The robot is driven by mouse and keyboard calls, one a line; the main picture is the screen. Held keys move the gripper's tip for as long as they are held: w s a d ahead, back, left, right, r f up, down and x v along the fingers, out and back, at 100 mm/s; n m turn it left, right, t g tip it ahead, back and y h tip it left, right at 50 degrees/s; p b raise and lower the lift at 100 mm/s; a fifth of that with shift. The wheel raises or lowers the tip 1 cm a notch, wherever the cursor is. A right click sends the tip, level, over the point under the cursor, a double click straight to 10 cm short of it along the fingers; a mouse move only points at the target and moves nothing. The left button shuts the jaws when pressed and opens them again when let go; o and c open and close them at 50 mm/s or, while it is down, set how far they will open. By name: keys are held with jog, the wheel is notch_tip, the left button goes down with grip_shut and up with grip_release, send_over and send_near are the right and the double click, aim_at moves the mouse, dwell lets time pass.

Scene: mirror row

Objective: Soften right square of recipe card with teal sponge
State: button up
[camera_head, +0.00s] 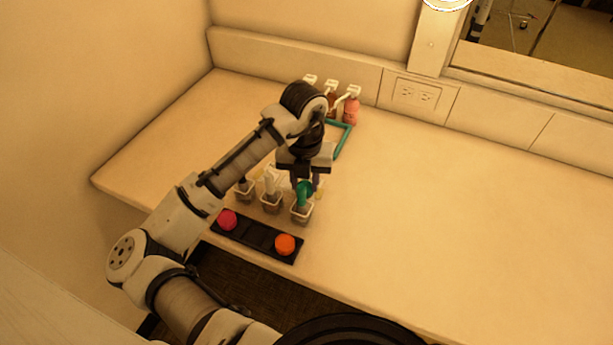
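My gripper (306,186) points down over the row of small cups near the front of the counter. Its fingers are at the top of a teal sponge (304,190), which stands in or just above the right cup (302,213). I cannot tell whether the fingers are closed on it. The dark recipe card (258,237) lies in front of the cups at the counter's front edge. It has a pink round spot (227,220) at its left end and an orange one (285,244) at its right end. The dark squares between them are hard to make out.
A middle cup (271,203) with a pale item and a left cup (244,193) stand beside the right cup. Pump bottles (351,108) stand by a teal-edged tray (343,145) at the back, partly hidden by my arm. The counter's right side (460,220) is clear.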

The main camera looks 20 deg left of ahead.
jog(key=shift+s+f, duration=0.1)
jog(key=shift+s, duration=0.4)
jog(key=shift+w, duration=1.95)
jog(key=shift+s+b, duration=0.45)
jog(key=shift+s, duration=1.5)
jog(key=shift+w, duration=1.85)
jog(key=shift+s, duration=1.95)
jog(key=shift+p, duration=0.3)
jog(key=shift+r+p, duration=2.85)
jog(key=shift+r, duration=0.8)
